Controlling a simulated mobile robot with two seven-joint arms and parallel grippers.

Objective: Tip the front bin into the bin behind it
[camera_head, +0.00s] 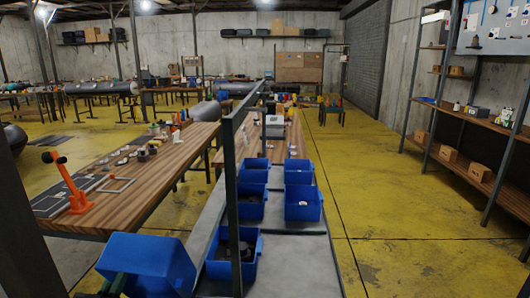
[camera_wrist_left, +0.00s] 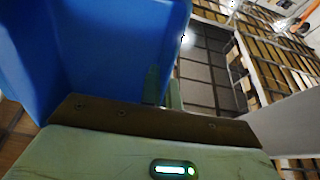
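My left gripper (camera_head: 117,284) is at the bottom left of the head view, partly cut off. It looks shut on the wall of a blue bin, the front bin (camera_head: 155,262), which is tipped on its side off the bench. The left wrist view shows this bin (camera_wrist_left: 95,50) close up, with the green fingers (camera_wrist_left: 163,88) at its wall. Its inside is hidden in the head view. Another blue bin (camera_head: 217,270) with dark pieces inside stands upright just to its right, partly behind a grey post. My right gripper is not in view.
The grey post (camera_head: 232,180) rises from the grey bench (camera_head: 300,260). Several more blue bins (camera_head: 303,212) stand farther back on it. A wooden table (camera_head: 150,185) with an orange stand (camera_head: 72,185) is to the left. Yellow floor on the right is clear.

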